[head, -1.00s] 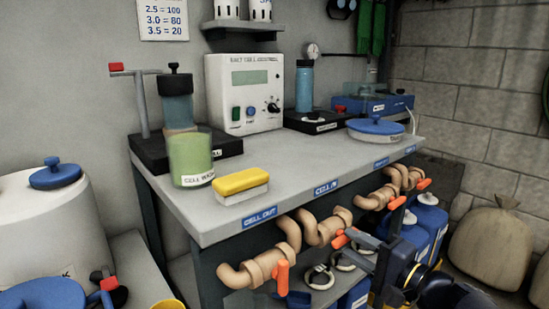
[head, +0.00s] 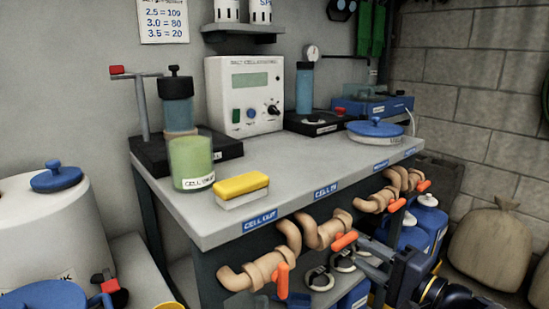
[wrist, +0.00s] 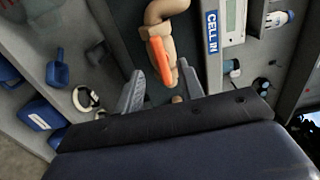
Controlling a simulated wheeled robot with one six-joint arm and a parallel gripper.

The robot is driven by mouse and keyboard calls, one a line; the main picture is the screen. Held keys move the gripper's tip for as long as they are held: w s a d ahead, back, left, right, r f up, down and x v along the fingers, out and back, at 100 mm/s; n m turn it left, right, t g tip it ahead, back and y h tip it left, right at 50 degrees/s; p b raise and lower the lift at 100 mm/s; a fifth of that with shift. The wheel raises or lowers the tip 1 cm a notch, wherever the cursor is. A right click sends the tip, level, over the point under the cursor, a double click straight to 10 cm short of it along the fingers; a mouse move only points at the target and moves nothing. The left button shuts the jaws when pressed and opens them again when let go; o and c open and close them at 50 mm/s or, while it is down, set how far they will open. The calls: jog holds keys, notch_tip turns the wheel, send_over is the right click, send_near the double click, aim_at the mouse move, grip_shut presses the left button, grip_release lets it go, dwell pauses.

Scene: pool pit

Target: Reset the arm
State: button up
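My gripper (head: 367,252) is at the lower right of the head view, in front of the bench's pipes. The wrist view shows its two grey fingers (wrist: 160,72) spread apart with nothing held between them. The orange valve handle (head: 344,241) under the CELL IN label is just left of the fingers in the head view. In the wrist view this handle (wrist: 160,60) shows beyond the fingertips, on a tan pipe (wrist: 165,10). I cannot tell how far away it is.
The bench (head: 300,175) carries a yellow sponge (head: 241,186), a green beaker (head: 191,163) and a meter box (head: 244,95). Other orange handles (head: 282,281) stick out below its front edge. Blue containers (head: 428,218) stand beneath, a sack (head: 495,245) at right, a white tank (head: 55,235) at left.

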aim_at(346, 243)
jog(key=p+v, duration=0.1)
jog(key=v, duration=0.6)
jog(key=x, duration=0.5)
jog(key=b+x, duration=0.1)
jog(key=x, duration=0.5)
jog(key=shift+a+r, duration=0.1)
jog(key=shift+r, duration=0.15)
jog(key=m+p, duration=0.2)
jog(key=p, duration=0.2)
jog(key=m+p, duration=0.2)
jog(key=p, duration=0.1)
jog(key=shift+r+m+p, duration=0.2)
jog(key=shift+m+p, duration=0.1)
jog(key=shift+p, duration=0.05)
jog(key=m+p, duration=0.1)
jog(key=p, duration=0.1)
jog(key=shift+m+p, duration=0.4)
jog(key=shift+f, duration=0.1)
jog(key=shift+f+m+p, duration=0.1)
jog(key=shift+m+p, duration=0.2)
